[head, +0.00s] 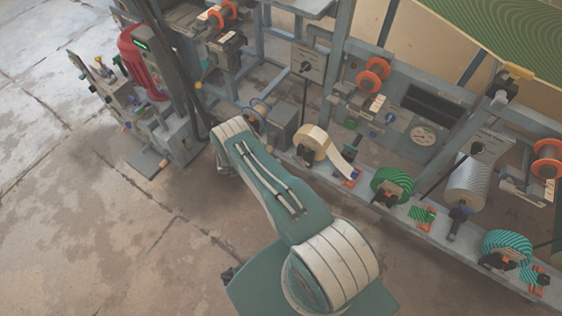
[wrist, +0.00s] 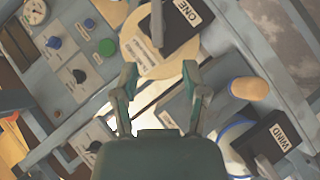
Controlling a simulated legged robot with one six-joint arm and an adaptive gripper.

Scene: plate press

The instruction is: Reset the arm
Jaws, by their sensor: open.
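My gripper (wrist: 160,98) is open and empty in the wrist view, its two fingers spread apart. Between and beyond the fingertips are a round cream disc (wrist: 150,55) and a dark block (wrist: 180,25) labelled "ONE". In the head view my green and white arm reaches from the bottom middle up toward the machine frame. My gripper is hidden there behind the arm's far end.
The long grey machine (head: 405,195) runs diagonally across the right, carrying a cream roll (head: 312,143), a green roll (head: 392,184) and a teal striped roll (head: 506,245). Stained floor (head: 70,220) is clear at left.

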